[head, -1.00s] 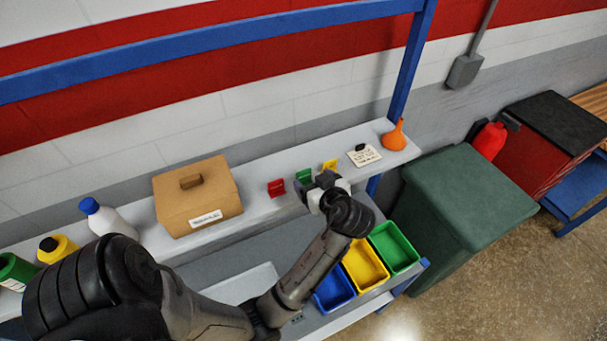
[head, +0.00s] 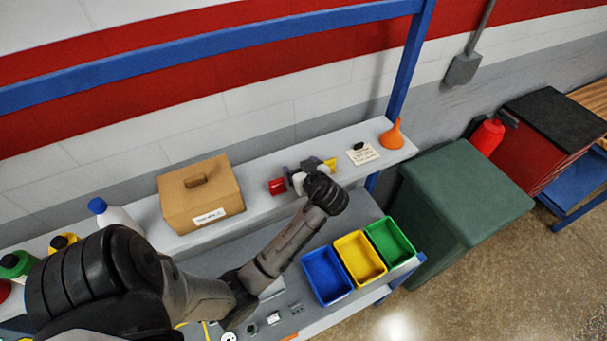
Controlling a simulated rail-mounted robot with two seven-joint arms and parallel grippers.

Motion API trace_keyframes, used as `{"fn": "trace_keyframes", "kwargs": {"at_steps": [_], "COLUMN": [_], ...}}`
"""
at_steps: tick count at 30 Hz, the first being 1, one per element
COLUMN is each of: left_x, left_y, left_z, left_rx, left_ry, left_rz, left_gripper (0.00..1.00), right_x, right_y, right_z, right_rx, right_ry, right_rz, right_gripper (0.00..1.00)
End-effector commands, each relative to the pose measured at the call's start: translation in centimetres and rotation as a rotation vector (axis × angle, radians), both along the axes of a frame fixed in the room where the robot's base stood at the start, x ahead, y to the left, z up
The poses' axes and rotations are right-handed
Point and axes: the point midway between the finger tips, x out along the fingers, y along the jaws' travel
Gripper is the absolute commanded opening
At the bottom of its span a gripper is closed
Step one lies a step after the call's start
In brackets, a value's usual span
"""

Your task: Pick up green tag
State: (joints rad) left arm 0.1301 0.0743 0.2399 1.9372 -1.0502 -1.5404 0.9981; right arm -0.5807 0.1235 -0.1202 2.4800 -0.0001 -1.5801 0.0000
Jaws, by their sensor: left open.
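My left gripper (head: 298,170) is open over the upper shelf, between the red tag (head: 277,187) and the yellow tag (head: 330,165). The green tag is hidden behind the gripper and wrist; I cannot tell whether it is between the fingers or touching them. The red tag stands just left of the gripper, and the yellow tag stands just right of it, partly covered. My right gripper is not in view.
A brown box (head: 183,207) and a white bottle (head: 108,214) stand left on the shelf (head: 255,208). A note card (head: 363,153) and an orange funnel (head: 392,138) stand right. Blue (head: 327,297), yellow (head: 366,280) and green bins (head: 400,262) sit below. A blue frame post (head: 406,70) rises behind.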

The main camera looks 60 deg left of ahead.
Motion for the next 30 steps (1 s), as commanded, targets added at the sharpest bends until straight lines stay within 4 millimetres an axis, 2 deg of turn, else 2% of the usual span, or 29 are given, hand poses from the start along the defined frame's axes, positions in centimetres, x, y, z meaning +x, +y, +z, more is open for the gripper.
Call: {"fn": "trace_keyframes", "kwargs": {"at_steps": [5,21,30], "left_x": [0.00,0.00,0.02], "left_y": [0.00,-0.04,-0.03], "left_z": [-0.03,-0.01,0.14], "left_rx": [0.000,0.000,0.001], "left_ry": [0.000,0.000,-0.002], "left_rz": [0.000,0.000,0.001], "left_gripper": [0.76,0.24,0.24], "right_x": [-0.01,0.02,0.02], "right_y": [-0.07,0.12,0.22], "right_z": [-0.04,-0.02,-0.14], "right_rx": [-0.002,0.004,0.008], "right_ry": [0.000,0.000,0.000], "right_rz": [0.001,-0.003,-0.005], "right_gripper": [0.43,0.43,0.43]}}
